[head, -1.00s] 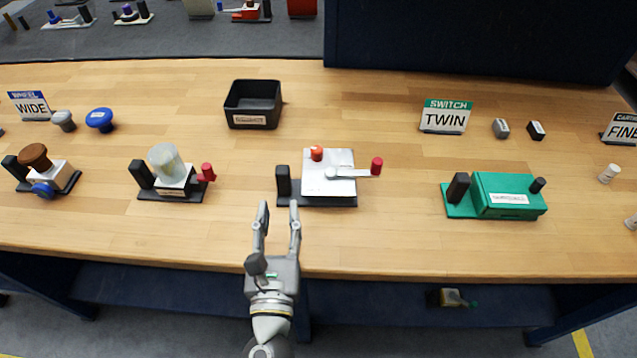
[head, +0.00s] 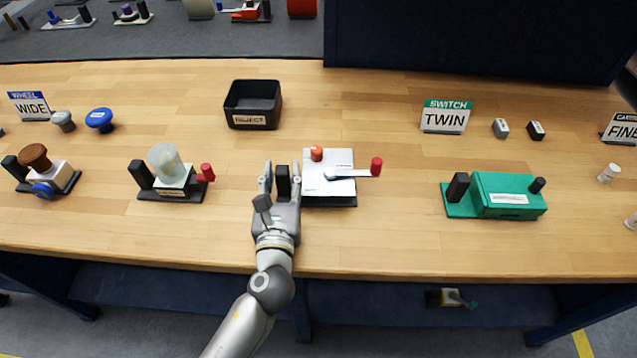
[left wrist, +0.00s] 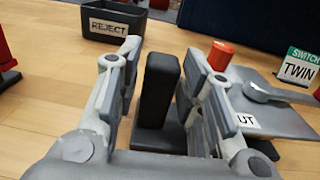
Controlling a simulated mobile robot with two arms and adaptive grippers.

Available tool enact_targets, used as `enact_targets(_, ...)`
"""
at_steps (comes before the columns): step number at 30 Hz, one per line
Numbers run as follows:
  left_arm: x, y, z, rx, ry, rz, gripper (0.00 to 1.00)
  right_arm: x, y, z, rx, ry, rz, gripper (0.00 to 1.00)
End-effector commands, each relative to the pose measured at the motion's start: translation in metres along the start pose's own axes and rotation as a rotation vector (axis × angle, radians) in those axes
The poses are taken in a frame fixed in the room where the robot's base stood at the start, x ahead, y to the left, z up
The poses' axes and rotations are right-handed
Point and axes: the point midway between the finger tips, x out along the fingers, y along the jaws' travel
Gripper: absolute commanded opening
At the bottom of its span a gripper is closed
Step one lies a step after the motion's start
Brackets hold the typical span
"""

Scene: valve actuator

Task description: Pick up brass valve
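The unit in front of my left gripper has a white plate (head: 338,185) on a dark base, a grey lever (head: 348,173) with a red end and an orange-red knob (head: 316,153). Its upright black post (head: 283,180) stands between my left gripper's (head: 282,172) fingers. In the left wrist view the fingers are apart on both sides of the post (left wrist: 158,92), with gaps, not clamped. I cannot tell which thing is the brass valve. A small part with a black end and yellowish body (head: 448,298) lies below the table, too small to identify. My right gripper is not in view.
A black reject bin (head: 253,104) stands behind. A unit with a clear dome (head: 166,160) and red knob is to the left, a brown-knobbed unit (head: 34,156) farther left. A green box unit (head: 508,193) and TWIN sign (head: 445,117) are right. Bare wood lies between the units.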

Motion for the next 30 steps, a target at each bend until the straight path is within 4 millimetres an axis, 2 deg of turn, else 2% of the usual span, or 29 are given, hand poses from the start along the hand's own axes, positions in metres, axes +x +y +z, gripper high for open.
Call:
enact_targets(4, 0.0120, -0.0003, -0.0002, 0.001, 0.000, 0.000, 0.36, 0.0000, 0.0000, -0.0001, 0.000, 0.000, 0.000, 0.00)
enact_targets(11, 0.0134, -0.0001, -0.0003, 0.001, 0.001, 0.000, 0.36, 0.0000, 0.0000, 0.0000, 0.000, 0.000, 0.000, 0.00)
enact_targets(20, 0.0132, -0.0001, -0.0004, 0.001, 0.001, 0.000, 0.00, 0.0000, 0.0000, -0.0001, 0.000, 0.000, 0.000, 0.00)
enact_targets(30, 0.0133, -0.0003, 0.0016, -0.002, -0.003, -0.001, 0.00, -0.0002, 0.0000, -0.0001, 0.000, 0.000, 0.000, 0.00)
